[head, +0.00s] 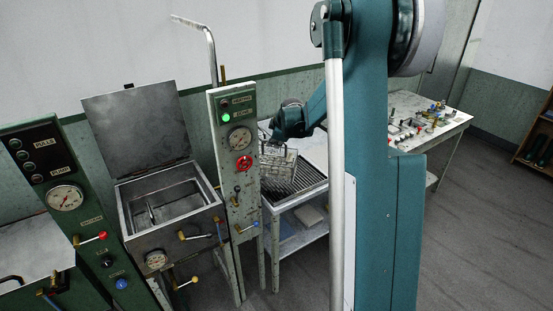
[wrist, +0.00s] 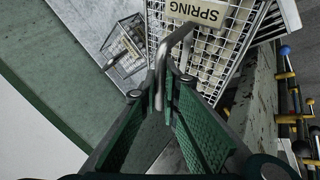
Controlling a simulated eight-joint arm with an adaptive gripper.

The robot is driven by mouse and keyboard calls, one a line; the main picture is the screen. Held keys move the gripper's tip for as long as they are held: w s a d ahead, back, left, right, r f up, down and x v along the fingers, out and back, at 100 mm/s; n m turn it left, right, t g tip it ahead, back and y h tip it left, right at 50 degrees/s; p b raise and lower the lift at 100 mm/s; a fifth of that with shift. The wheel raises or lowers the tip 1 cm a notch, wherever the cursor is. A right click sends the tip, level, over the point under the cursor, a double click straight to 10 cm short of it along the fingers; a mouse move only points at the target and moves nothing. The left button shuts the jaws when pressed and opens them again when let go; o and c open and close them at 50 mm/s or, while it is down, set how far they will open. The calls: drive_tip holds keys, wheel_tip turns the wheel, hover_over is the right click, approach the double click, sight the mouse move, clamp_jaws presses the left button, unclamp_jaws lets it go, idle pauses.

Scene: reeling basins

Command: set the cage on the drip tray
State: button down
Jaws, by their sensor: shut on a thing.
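The cage (head: 275,168) is a wire mesh basket. In the wrist view it shows with a tag (wrist: 198,12) reading SPRING and a bent metal handle (wrist: 183,38). My gripper (wrist: 167,82) is shut on that handle, between two green ribbed fingers. In the head view my gripper (head: 287,128) is just above the cage, partly hidden by my arm. The drip tray (head: 305,190) is a ribbed grate on a pale stand. The cage is over its back left part; I cannot tell whether it touches the grate.
A small wire basket (wrist: 125,45) lies beside the cage in the wrist view. An open steel basin (head: 165,205) is further left. A bench (head: 440,120) with small parts is at the right.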

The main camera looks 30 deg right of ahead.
sight(274, 154)
drive_tip(key=shift+f, duration=1.55)
drive_tip(key=shift+f, duration=1.9)
drive_tip(key=c, duration=2.6)
unclamp_jaws()
drive_tip(key=v, duration=1.2)
drive_tip(key=shift+a, duration=0.1)
